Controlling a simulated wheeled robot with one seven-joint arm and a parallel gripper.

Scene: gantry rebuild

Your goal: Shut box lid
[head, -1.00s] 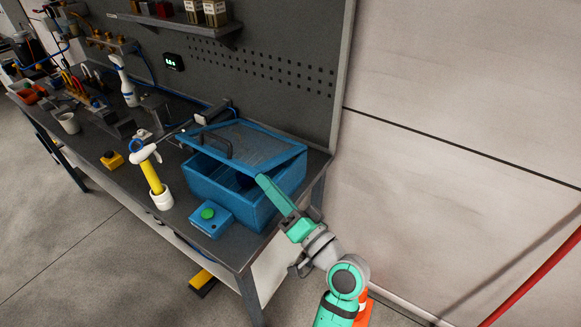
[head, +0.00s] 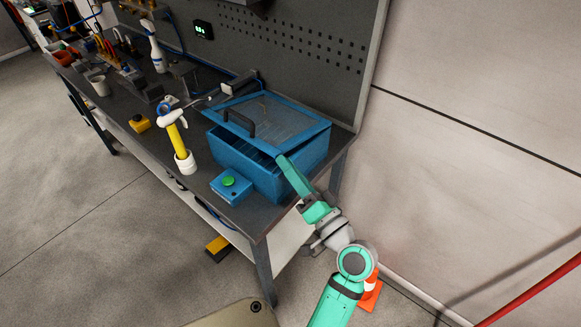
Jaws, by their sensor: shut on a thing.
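The blue box (head: 238,155) stands on the workbench near its right end. Its lid (head: 285,120) has a blue frame, a dark panel and a dark handle (head: 239,123).
A blue button box with a green button (head: 229,184) sits just before the box. The pegboard wall (head: 300,45) rises behind. An orange cone (head: 369,290) stands on the floor.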

